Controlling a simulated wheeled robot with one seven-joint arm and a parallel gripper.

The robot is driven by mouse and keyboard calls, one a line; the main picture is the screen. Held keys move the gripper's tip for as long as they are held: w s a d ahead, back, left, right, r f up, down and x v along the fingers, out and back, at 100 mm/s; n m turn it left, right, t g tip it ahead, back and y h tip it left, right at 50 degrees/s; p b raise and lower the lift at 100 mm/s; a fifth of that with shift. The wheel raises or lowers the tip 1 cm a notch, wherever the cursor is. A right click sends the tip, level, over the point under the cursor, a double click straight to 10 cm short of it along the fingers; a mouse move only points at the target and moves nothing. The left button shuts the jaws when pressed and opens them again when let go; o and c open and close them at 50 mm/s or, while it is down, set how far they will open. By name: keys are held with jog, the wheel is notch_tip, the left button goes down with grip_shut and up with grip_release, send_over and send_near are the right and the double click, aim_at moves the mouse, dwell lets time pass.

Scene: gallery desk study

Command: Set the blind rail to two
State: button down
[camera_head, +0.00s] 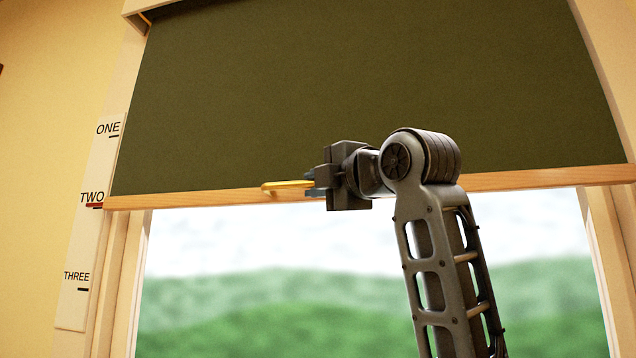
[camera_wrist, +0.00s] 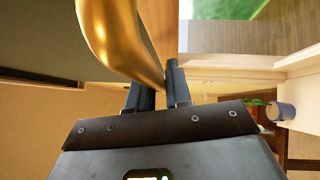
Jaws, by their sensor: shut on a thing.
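The dark green blind (camera_head: 340,90) hangs in the window, with a wooden rail (camera_head: 530,179) along its lower edge. A brass handle (camera_head: 285,186) sticks out at the rail's left part. The white scale strip (camera_head: 85,240) at the left reads ONE, TWO and THREE. The TWO mark (camera_head: 94,205) has a red line, and the rail's left end is about level with it. My gripper (camera_head: 318,184) is shut on the brass handle. In the wrist view the curved handle (camera_wrist: 120,45) passes down between the fingers (camera_wrist: 158,88); its gripped end is partly hidden.
The window frame (camera_head: 605,250) stands at the right, and glass with a blurred green landscape (camera_head: 280,315) shows below the rail. The wrist view also shows a wooden surface (camera_wrist: 235,40) and a blue-grey pot (camera_wrist: 281,112) at the right.

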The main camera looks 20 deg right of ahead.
jog(key=c, duration=1.1)
grip_release()
jog(key=shift+c, duration=0.2)
jog(key=b+v, duration=0.1)
jog(key=v, duration=0.7)
jog(key=shift+w+r, duration=0.1)
